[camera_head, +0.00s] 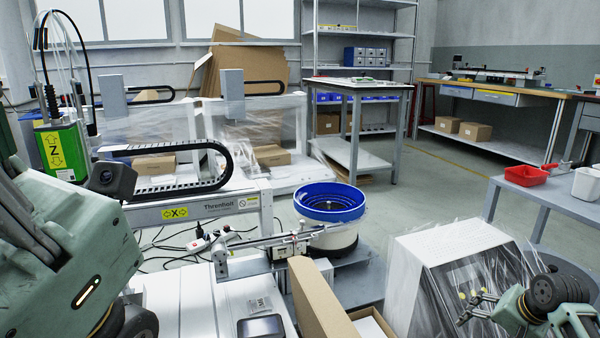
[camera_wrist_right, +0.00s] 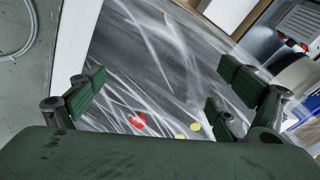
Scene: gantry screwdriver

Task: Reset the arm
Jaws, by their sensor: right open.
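My right arm (camera_head: 545,297) reaches in at the lower right. Its gripper (camera_head: 474,308) is open and empty in front of the plastic-wrapped white machine (camera_head: 409,292). In the right wrist view the open gripper (camera_wrist_right: 163,98) has its green-padded fingers spread wide, with nothing between them. Clear wrap with red and yellow round spots (camera_wrist_right: 137,121) shows behind them; I cannot tell whether the fingers touch it. My left arm (camera_head: 75,250) fills the left edge of the head view, and its gripper is not seen.
A gantry (camera_head: 200,210) with a black cable chain stands at left. A blue-rimmed feeder bowl (camera_head: 330,203) is in the middle. An open cardboard box (camera_head: 318,302) is at the bottom centre. A grey table (camera_head: 555,200) with a red tray (camera_head: 527,176) stands at right.

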